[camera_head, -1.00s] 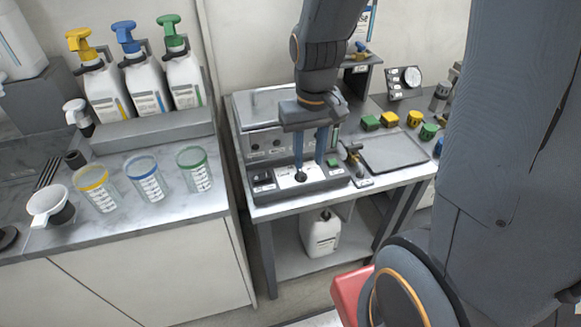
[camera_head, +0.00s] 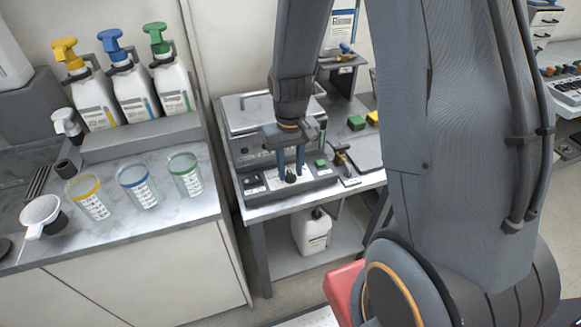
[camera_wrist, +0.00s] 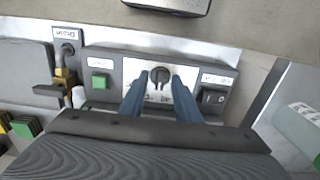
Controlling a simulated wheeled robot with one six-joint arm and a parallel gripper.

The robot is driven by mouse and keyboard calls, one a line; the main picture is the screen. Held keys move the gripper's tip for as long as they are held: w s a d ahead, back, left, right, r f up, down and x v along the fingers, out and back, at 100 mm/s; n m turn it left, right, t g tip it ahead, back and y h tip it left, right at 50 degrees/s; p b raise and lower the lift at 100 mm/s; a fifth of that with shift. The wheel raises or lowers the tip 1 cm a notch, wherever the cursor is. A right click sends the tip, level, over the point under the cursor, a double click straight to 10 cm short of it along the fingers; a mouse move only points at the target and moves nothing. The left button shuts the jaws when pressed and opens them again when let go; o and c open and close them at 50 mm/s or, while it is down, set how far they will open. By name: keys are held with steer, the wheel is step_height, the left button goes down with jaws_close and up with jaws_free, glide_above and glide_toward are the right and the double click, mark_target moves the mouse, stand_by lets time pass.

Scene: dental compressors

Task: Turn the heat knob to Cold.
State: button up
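The heat knob (camera_head: 291,178) is a small dark knob on a white plate at the front of the grey unit. It also shows in the wrist view (camera_wrist: 159,75), with a light pointer mark; the lettering around it is too small or hidden to read. My gripper (camera_head: 291,172) points down at it. In the wrist view the two blue fingers (camera_wrist: 160,80) are apart, one on each side of the knob, with gaps visible. I cannot tell how far down they reach around it.
A green button (camera_wrist: 99,81) and a black rocker switch (camera_wrist: 213,97) flank the knob plate. A brass valve (camera_wrist: 65,78) stands beside the panel. Measuring cups (camera_head: 138,188) and pump bottles (camera_head: 133,90) stand on the left counter. A white jug (camera_head: 312,232) is on the shelf below.

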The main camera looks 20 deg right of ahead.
jaws_close()
steer(key=shift+n, duration=0.3)
steer(key=n+p, duration=0.2)
steer(key=n, duration=0.3)
steer(key=shift+n, duration=0.3)
steer(key=n+p, duration=0.1)
steer(key=n, duration=0.4)
steer(key=shift+n, duration=0.3)
stand_by(0.5)
jaws_free()
